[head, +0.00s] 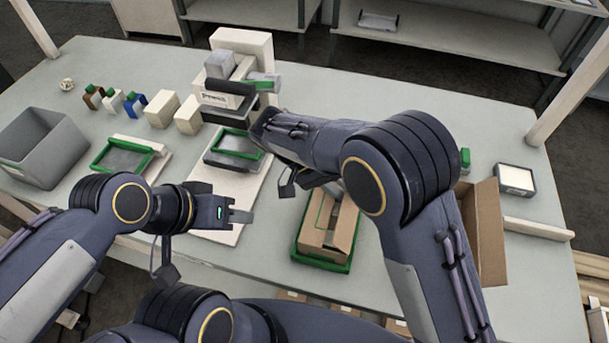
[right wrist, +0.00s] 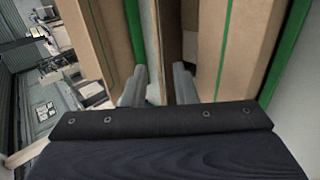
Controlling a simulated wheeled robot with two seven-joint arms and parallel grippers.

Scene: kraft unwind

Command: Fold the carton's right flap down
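The brown carton (head: 341,226) sits in a green-rimmed tray (head: 322,262) at the middle front of the table, its top partly covered by my right arm. In the right wrist view, cardboard panels (right wrist: 209,45) with green edges stand close around my right gripper (right wrist: 160,80). Its two grey fingers are apart over a dark slot, with no object clearly held; I cannot tell which panel is the right flap. In the head view the right gripper is hidden behind its own arm. My left gripper (head: 241,215) is left of the carton, apart from it; its finger gap is unclear.
A press (head: 226,95) stands behind on a white base, with a green-framed tray (head: 235,145) in front. A grey bin (head: 42,145) and small bottles are at left. Another cardboard piece (head: 487,230) stands right of my right arm, near a white box (head: 515,179).

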